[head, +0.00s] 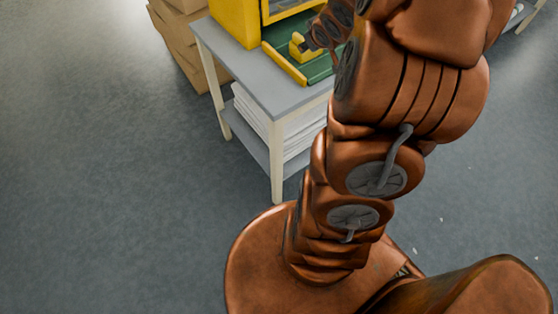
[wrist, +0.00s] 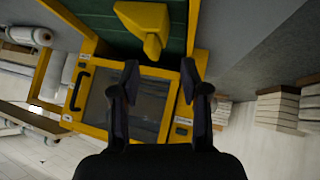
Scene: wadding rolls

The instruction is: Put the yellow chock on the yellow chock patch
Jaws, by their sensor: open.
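The yellow chock (head: 298,47) stands on the green bed with yellow edging (head: 284,66) on the grey table. In the wrist view the chock (wrist: 143,20) shows at the top as a wide block with a narrower part reaching down toward my fingers. My gripper (wrist: 159,68) is open, its two dark fingers apart with nothing between them. The chock lies just beyond the fingertips, slightly left of their middle. In the head view my gripper (head: 307,44) is close beside the chock on its right. I cannot make out a separate yellow chock patch.
A yellow-framed machine (head: 236,20) stands at the table's back; its window (wrist: 125,103) and black handle (wrist: 78,90) show in the wrist view. The grey table (head: 262,88) holds white sheets (head: 264,122) on its lower shelf. Cardboard boxes (head: 180,45) stand behind. The floor at left is clear.

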